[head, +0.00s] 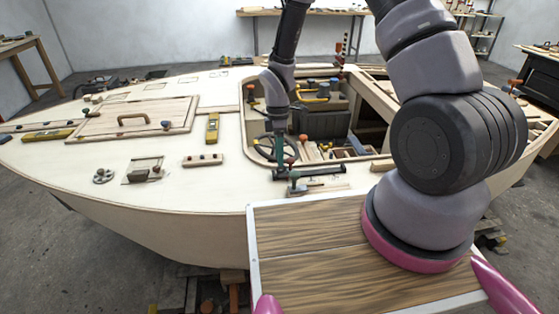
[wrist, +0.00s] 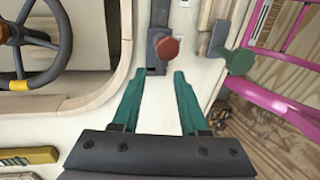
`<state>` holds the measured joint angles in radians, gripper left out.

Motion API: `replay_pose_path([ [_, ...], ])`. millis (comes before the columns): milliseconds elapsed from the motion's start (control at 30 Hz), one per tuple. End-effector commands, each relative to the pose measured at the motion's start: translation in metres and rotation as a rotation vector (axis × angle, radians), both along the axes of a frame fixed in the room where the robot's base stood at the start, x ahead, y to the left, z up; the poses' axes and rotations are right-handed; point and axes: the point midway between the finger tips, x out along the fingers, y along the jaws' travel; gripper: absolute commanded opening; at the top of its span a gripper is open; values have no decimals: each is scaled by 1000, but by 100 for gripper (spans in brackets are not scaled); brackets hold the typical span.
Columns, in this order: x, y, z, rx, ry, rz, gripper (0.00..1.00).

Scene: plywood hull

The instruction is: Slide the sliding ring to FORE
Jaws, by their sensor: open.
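A black rail with a red knob (wrist: 167,46) on a dark block stands just beyond my fingertips in the wrist view. Beside it, to the right, is a second, grey rail with a green knob (wrist: 238,60). In the head view the black rail (head: 322,171) lies on the deck near the hull's near edge. I cannot tell which part is the sliding ring, and no FORE mark is readable. My gripper (wrist: 158,73) has teal fingers, open and empty, over the pale deck. In the head view my gripper (head: 282,165) is at the rail's left end.
A steering wheel (wrist: 25,45) is left of my gripper in the cockpit. Pink tubing (wrist: 295,35) is at right. The hatch (head: 135,117) and several deck fittings are farther left.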

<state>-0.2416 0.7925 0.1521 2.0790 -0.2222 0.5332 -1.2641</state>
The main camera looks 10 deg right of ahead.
Motion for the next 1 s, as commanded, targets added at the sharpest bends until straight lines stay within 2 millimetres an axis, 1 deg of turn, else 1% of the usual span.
replay_pose_path([
  [33,3,0,11,2,-4,-1,43],
  [200,10,0,46,2,-5,-2,43],
  [300,13,0,63,2,-4,-1,43],
  [400,16,1,74,1,-3,0,43],
  [533,17,1,82,1,-2,-1,43],
  [867,17,0,84,0,-2,-3,43],
  [933,18,-1,90,-2,-11,-20,43],
  [1000,20,-6,105,-6,-32,-67,43],
])
